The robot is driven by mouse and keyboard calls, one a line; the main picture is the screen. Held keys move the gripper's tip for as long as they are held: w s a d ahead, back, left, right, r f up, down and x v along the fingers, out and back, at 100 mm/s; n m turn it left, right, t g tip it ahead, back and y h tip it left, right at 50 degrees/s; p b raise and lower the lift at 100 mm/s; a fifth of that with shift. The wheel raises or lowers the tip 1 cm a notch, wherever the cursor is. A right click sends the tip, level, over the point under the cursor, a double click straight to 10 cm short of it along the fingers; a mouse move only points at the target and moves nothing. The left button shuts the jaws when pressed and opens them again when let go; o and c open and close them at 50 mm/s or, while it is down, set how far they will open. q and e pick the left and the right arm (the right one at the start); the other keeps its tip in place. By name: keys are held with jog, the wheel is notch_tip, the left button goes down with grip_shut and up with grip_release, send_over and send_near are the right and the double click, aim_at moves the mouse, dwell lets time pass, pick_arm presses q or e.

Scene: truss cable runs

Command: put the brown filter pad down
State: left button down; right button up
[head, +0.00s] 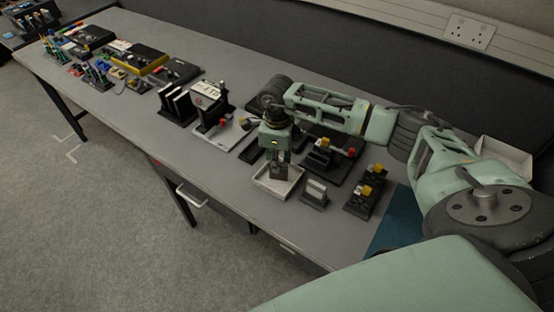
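My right gripper (278,160) points straight down over the front middle of the bench. Its fingers reach a small dark brown block, which looks like the brown filter pad (279,173), and appear shut on it. The pad is over or inside a shallow white tray (262,186); I cannot tell whether it touches the tray floor. My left gripper is not in view.
A stand with a light plate (315,192) is just right of the tray, and a dark block with yellow parts (365,190) is further right. A black fixture with a red knob (335,150) stands behind. Slotted black racks (177,105) are to the left.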

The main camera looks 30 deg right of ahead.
jog(key=shift+o, duration=0.2)
jog(key=shift+r, duration=0.55)
notch_tip(320, 180, up, 12)
jog(key=b, duration=0.3)
jog(key=shift+f, duration=0.2)
jog(key=shift+f, duration=0.1)
